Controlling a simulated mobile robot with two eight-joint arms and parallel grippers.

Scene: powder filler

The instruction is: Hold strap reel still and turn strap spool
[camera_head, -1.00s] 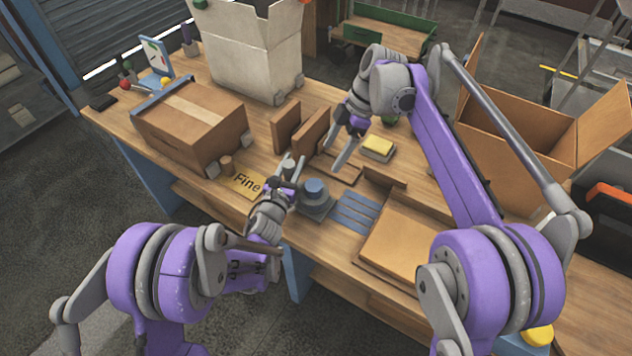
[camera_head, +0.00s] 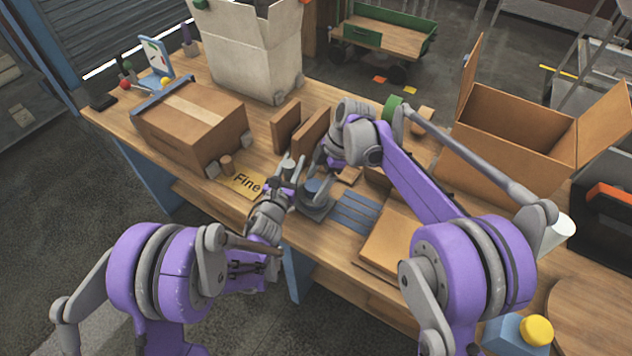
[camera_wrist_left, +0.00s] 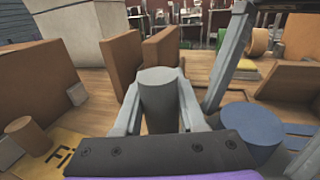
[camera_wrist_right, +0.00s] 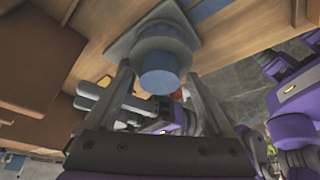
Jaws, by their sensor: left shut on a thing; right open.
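The strap spool, a blue round cap (camera_head: 314,186) on a grey round body, sits on the grey square base of the strap reel (camera_head: 318,208) near the table's front edge. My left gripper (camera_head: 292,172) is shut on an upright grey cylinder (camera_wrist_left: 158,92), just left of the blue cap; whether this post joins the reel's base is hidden. My right gripper (camera_wrist_right: 157,82) is open and comes from above. In the right wrist view its fingers stand either side of the blue spool (camera_wrist_right: 160,78), with contact unclear. One right finger (camera_wrist_left: 227,58) shows in the left wrist view.
A yellow "Fine" card (camera_head: 243,182) and a taped carton (camera_head: 192,122) lie left. Upright brown boards (camera_head: 285,127) stand behind the grippers. A blue slatted mat (camera_head: 355,211) and brown panels (camera_head: 395,245) lie right; an open carton (camera_head: 515,125) is further right.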

